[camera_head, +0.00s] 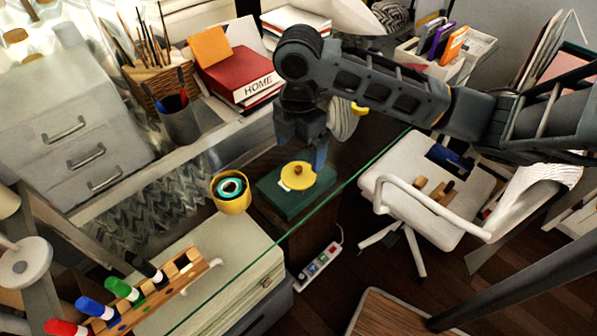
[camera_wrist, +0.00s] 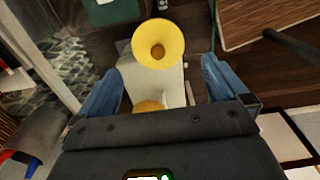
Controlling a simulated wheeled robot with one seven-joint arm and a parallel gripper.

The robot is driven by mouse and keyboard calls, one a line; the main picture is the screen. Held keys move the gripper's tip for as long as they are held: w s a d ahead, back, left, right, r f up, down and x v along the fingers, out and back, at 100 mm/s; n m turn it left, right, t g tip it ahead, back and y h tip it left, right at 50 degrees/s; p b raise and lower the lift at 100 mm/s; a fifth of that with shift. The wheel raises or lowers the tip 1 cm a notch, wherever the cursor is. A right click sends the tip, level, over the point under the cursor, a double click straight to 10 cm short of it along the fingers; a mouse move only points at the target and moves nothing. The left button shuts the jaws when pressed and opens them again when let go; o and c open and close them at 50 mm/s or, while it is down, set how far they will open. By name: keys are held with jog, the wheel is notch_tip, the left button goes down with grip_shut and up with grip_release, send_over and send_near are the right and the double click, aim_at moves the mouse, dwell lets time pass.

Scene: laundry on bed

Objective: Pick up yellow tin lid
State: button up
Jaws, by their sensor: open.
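The yellow tin lid (camera_head: 298,176), a round disc with a small brown knob, lies on a dark green book (camera_head: 290,200) on the glass table. An open yellow tin (camera_head: 232,203) with a teal inside stands to its left. My gripper (camera_head: 305,150) is open above and just behind the lid, fingers pointing down. In the wrist view, a yellow round thing with a darker centre (camera_wrist: 158,43) shows ahead between the blue fingers of my gripper (camera_wrist: 160,68). A second yellow thing (camera_wrist: 148,106) is partly hidden by the gripper body; I cannot tell which is the lid.
A pen cup (camera_head: 182,122) and a red book (camera_head: 240,80) stand at the back left. A wooden marker rack (camera_head: 165,290) lies at the front left. A white chair (camera_head: 430,180) stands to the right, beyond the glass edge. A power strip (camera_head: 320,262) shows below.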

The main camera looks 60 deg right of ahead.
aim_at(298, 167)
jog(key=shift+w+d+f+p, duration=0.1)
jog(key=shift+f+p, duration=0.4)
jog(key=shift+f, duration=2.95)
jog(key=c, duration=0.8)
